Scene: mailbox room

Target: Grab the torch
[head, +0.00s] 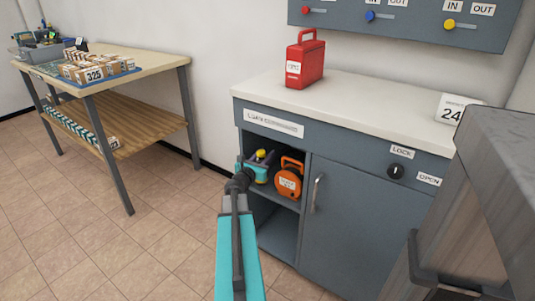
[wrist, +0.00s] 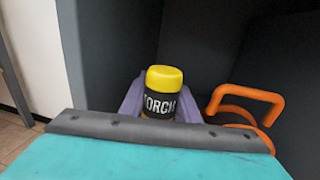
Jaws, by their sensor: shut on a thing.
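The torch (wrist: 159,92) is black with a yellow cap and the word TORCH on its side. It stands upright between the purple fingers of my gripper (wrist: 160,108) in the wrist view. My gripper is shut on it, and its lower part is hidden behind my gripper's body. In the head view the torch's yellow cap (head: 261,155) shows at my gripper (head: 260,166), at the opening of the cabinet's upper shelf.
An orange reel-like item (head: 288,181) with a handle sits right beside the torch. The grey cabinet (head: 340,215) has a closed door to the right. A red case (head: 305,62) stands on the countertop. A wooden table (head: 150,68) with boxes is at left.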

